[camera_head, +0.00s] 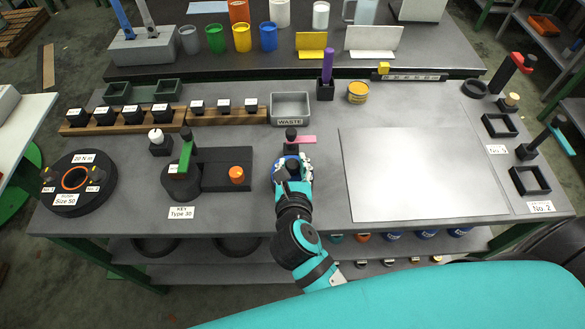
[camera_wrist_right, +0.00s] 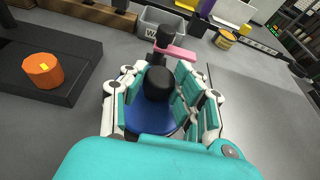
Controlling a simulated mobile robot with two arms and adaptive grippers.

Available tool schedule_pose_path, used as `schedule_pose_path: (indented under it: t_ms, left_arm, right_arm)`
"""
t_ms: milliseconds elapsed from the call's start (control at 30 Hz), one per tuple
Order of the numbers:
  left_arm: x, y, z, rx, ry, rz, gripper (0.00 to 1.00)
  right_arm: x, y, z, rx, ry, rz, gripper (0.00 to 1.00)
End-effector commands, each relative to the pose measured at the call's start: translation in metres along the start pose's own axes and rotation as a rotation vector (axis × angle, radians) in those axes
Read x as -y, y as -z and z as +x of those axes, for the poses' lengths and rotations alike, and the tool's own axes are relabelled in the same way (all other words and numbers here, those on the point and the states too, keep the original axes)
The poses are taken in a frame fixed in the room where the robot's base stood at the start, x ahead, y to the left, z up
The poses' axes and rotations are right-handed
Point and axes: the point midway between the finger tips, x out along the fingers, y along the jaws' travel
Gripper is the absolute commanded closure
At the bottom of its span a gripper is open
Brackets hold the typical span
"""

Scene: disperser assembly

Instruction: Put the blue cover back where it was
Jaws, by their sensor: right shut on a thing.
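The blue cover (camera_wrist_right: 146,117) is a round blue piece with a black knob on top. My right gripper (camera_wrist_right: 160,88) is shut on it, with its white and teal fingers around its sides. In the head view the gripper (camera_head: 293,170) is near the middle of the table, and it hides most of the cover. I cannot tell whether the cover touches the table or something under it. Just beyond the fingers stands a black post with a pink arm (camera_wrist_right: 176,52), which also shows in the head view (camera_head: 301,139). My left gripper is not in view.
A grey WASTE bin (camera_head: 290,106) stands behind the post. A black fixture with an orange knob (camera_head: 237,174) and a green handle (camera_head: 184,157) lie to the left. A large pale sheet (camera_head: 410,175) covers the table to the right. Racks of small black blocks (camera_head: 122,121) stand at the back left.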

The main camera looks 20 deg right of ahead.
Motion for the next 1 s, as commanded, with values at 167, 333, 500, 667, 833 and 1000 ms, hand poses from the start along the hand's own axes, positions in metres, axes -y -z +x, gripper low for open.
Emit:
schedule_pose_path:
  t_ms: [167,333,500,667,833,1000]
  left_arm:
    - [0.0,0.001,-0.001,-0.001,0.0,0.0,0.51]
    - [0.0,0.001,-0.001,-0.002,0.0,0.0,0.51]
    - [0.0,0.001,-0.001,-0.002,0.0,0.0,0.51]
    - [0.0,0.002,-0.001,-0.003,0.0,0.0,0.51]
    - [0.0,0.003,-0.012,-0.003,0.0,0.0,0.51]
    - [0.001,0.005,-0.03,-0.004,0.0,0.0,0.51]
  right_arm:
    - [0.0,0.0,0.0,0.002,0.0,0.0,1.0]
    - [0.0,0.003,0.001,-0.001,0.0,0.0,0.54]
    - [0.0,0.002,0.001,-0.001,0.0,0.0,0.48]
    - [0.0,0.001,0.0,0.0,0.0,0.001,0.48]
    - [0.0,-0.002,-0.017,-0.004,0.0,-0.002,0.48]
    - [0.0,-0.003,-0.054,-0.006,-0.001,-0.003,0.48]
